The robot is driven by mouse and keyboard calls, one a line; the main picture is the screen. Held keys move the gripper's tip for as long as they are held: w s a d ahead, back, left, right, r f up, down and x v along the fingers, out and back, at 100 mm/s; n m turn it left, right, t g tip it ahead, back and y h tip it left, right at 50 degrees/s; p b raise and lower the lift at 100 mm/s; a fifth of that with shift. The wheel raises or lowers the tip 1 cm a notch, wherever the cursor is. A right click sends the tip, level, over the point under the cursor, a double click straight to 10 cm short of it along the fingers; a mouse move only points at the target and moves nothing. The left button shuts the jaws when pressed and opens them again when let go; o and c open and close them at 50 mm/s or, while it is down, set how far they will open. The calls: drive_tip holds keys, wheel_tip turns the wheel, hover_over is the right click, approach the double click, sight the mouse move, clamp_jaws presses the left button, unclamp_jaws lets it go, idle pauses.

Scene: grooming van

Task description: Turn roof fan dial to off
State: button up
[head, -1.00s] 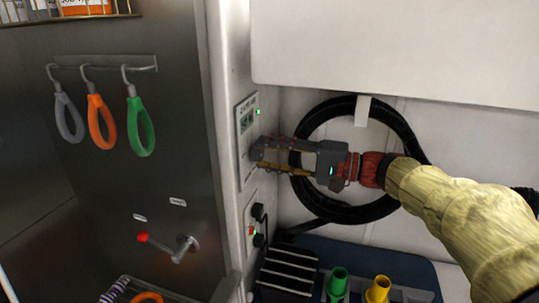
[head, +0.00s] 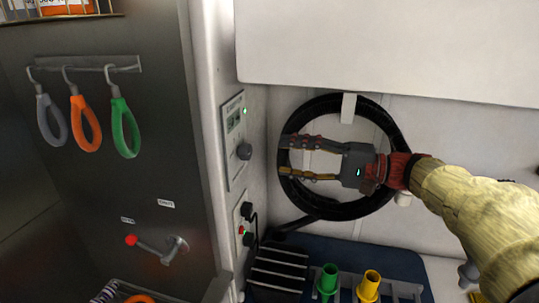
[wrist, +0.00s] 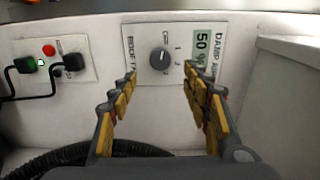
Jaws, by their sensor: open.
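The roof fan dial (head: 244,151) is a dark round knob on a pale wall panel (head: 235,167). In the wrist view the dial (wrist: 160,60) sits beside printed marks, with OFF and numbers near its edge. A light line on the knob seems to point toward the OFF side, but I cannot tell its exact setting. My gripper (head: 284,158) is open and empty, to the right of the dial and apart from it. In the wrist view the fingertips (wrist: 159,72) frame the dial, one on each side.
A socket plate (head: 243,228) with black plugs is below the panel. A black coiled hose (head: 300,203) hangs behind my gripper. A red-tipped lever (head: 150,244) and coloured loops (head: 84,124) are left.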

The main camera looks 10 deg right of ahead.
drive_tip(key=v, duration=0.4)
